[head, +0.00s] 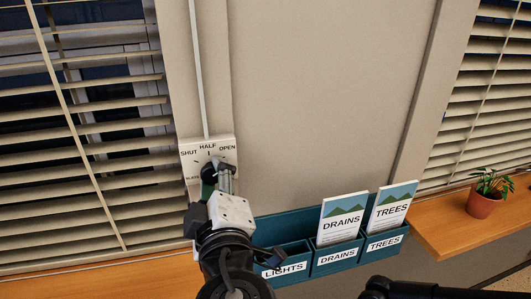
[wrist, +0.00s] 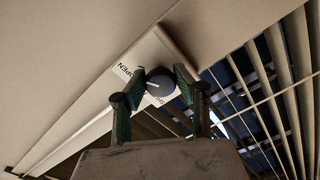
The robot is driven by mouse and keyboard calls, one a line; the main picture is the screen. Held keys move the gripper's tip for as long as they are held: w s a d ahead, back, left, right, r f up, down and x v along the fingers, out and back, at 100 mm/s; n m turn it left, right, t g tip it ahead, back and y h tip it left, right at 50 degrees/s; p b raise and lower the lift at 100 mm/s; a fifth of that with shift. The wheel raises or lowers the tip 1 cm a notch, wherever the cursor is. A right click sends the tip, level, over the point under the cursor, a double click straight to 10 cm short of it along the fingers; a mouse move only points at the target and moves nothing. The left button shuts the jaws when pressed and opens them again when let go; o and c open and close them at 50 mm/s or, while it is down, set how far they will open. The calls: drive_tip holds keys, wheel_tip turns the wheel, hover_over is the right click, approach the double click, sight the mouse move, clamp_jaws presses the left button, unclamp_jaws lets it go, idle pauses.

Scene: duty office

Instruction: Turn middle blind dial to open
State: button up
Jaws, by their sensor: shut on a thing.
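The blind dial's cream panel (head: 190,167) is on the wall post beside the left window. It reads SHUT, HALF and OPEN from left to right in the head view. My gripper (head: 217,168) is in front of the panel and hides most of the dial there. In the wrist view the dark round dial (wrist: 160,84) sits between the two green fingers of my gripper (wrist: 160,76), which are shut on its sides. A pale pointer line shows on the dial. I cannot tell surely which label it points at. The panel (wrist: 143,58) shows OPEN to the dial's left.
Slatted blinds (head: 85,155) cover the left window, with gaps between slats; more blinds (head: 490,105) hang at right. Below the panel, a teal rack (head: 280,231) holds DRAINS and TREES leaflets, near my arm. A potted plant (head: 482,204) stands on the wooden sill (head: 440,220).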

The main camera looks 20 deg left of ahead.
drive_tip(key=o, duration=1.1)
drive_tip(key=shift+o, duration=0.2)
drive_tip(key=shift+s, duration=0.1)
drive_tip(key=v, duration=1.2)
drive_tip(key=w+d+f+m+g+h, duration=0.1)
drive_tip(key=w+d+f+m+h, duration=0.3)
drive_tip(key=w+d, duration=0.3)
drive_tip(key=w+d+f+m+g+h, duration=0.1)
drive_tip(key=w+d+f+m+h, duration=0.35)
drive_tip(key=d, duration=0.45)
drive_tip(key=d+f+m+g, duration=0.3)
drive_tip(key=d+m, duration=0.2)
drive_tip(key=d, duration=0.4)
drive_tip(key=d+f+m+g+h, duration=0.1)
drive_tip(key=d+f+m+g, duration=0.2)
drive_tip(key=d, duration=0.6)
drive_tip(key=shift+s+d+f+m+b, duration=0.2)
drive_tip(key=shift+s+d+m+b, duration=0.2)
drive_tip(key=shift+m, duration=0.45)
